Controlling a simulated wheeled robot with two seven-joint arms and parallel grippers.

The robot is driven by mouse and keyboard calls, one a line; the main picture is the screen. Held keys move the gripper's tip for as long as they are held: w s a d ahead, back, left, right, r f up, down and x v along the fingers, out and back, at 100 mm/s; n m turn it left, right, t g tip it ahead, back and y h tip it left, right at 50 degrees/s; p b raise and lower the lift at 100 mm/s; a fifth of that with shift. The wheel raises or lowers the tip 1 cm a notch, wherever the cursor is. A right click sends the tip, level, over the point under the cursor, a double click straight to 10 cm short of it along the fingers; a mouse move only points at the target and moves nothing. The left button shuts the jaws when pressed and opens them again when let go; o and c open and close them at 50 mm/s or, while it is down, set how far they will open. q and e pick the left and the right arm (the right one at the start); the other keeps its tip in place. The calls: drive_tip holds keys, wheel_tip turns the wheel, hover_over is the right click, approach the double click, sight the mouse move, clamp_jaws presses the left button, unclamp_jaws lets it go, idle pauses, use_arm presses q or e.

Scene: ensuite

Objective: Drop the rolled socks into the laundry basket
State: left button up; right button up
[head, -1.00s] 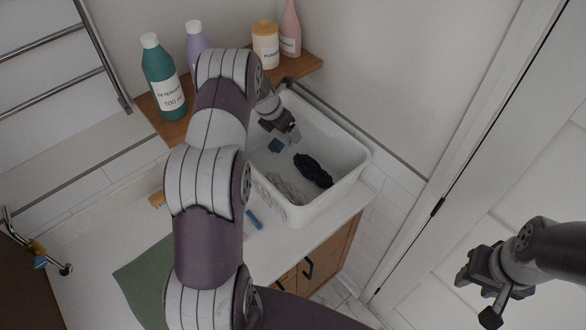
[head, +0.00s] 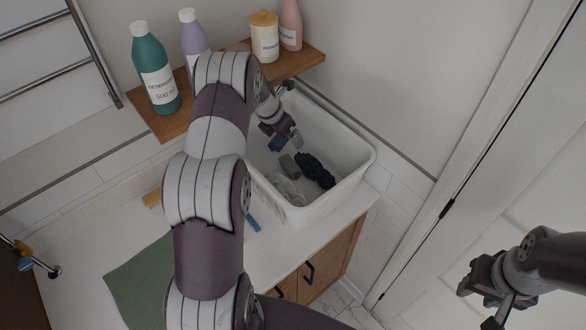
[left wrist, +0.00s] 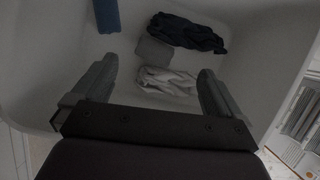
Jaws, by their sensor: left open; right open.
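The white laundry basket (head: 350,172) stands on the counter below the shelf. A small grey bundle (head: 289,165), which looks like the rolled socks, lies inside it between a dark cloth (head: 316,170) and a pale cloth (head: 285,188). The left wrist view also shows the grey bundle (left wrist: 153,52), the dark cloth (left wrist: 187,32) and the pale cloth (left wrist: 166,80). My left gripper (head: 286,142) is open and empty, above the basket's inside; its fingers (left wrist: 157,72) show apart. My right gripper (head: 480,300) is open and empty at the right, away from the basket.
A blue item (head: 277,144) is inside the basket near my left gripper. A wooden shelf (head: 300,64) with several bottles and a jar (head: 264,38) is behind. A green cloth (head: 135,280) and a blue stick (head: 252,222) lie on the counter. My left arm hides part of the counter.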

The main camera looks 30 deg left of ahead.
use_arm(q)
drive_tip(key=s+a+r+b, duration=0.1)
drive_tip(key=s+a+b, duration=0.1)
drive_tip(key=s, duration=0.4)
drive_tip(key=s+a+r+b, duration=0.1)
drive_tip(key=s+r+b, duration=0.1)
drive_tip(key=s, duration=0.5)
drive_tip(key=shift+s+a+r+b, duration=0.2)
drive_tip(key=shift+a+b, duration=0.15)
drive_tip(key=shift+b, duration=0.5)
drive_tip(key=shift+w, duration=0.1)
